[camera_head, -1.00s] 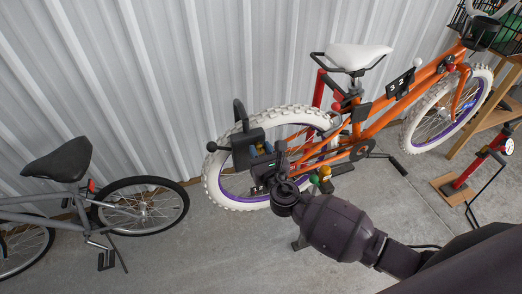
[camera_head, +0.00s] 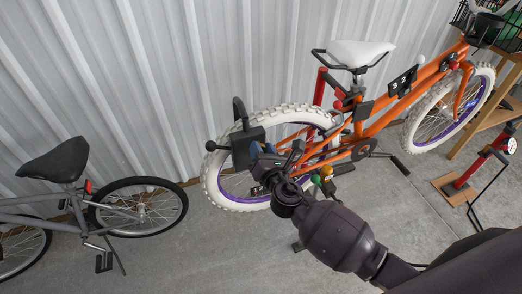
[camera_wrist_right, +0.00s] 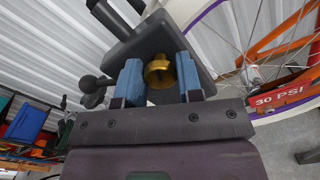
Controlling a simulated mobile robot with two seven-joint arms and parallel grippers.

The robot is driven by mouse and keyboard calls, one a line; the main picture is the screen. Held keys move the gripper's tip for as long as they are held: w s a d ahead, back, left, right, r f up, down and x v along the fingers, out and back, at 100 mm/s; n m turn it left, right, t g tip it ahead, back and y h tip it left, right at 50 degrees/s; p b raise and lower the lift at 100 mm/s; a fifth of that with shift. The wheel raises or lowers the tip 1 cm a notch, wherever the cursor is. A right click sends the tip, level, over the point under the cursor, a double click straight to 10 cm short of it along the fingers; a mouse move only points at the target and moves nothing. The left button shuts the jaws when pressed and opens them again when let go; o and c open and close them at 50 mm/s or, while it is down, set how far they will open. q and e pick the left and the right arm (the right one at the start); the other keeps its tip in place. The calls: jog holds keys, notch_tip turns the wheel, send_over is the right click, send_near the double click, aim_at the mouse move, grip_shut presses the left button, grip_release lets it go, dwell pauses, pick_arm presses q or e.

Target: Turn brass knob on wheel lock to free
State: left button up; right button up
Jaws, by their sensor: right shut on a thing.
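The wheel lock (camera_head: 241,150) is a dark grey box with a black shackle at the rear wheel of the orange bike (camera_head: 385,112). A black ball-ended lever sticks out on its left. My right gripper (camera_head: 257,149) is at the right side of the lock. In the right wrist view the brass knob (camera_wrist_right: 158,72) sits between the two blue finger pads of my right gripper (camera_wrist_right: 160,80), which is shut on it. The lock body (camera_wrist_right: 160,42) shows behind the knob. The fingers mostly hide the knob in the head view. My left gripper is not in view.
The orange bike's white rear tyre (camera_head: 211,182) is close around the lock. A grey bike (camera_head: 65,195) stands at the left. A red floor pump (camera_head: 470,172) and a wooden shelf (camera_head: 490,120) are at the right.

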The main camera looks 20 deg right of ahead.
jog(key=m+b, duration=0.2)
jog(key=m, duration=1)
jog(key=shift+d+f+m, duration=0.1)
jog(key=shift+f+m, duration=0.05)
jog(key=shift+m, duration=0.15)
dwell(0.4)
jog(key=o, duration=0.9)
jog(key=s, duration=1.1)
jog(key=shift+d, duration=0.15)
jog(key=shift+w, duration=0.1)
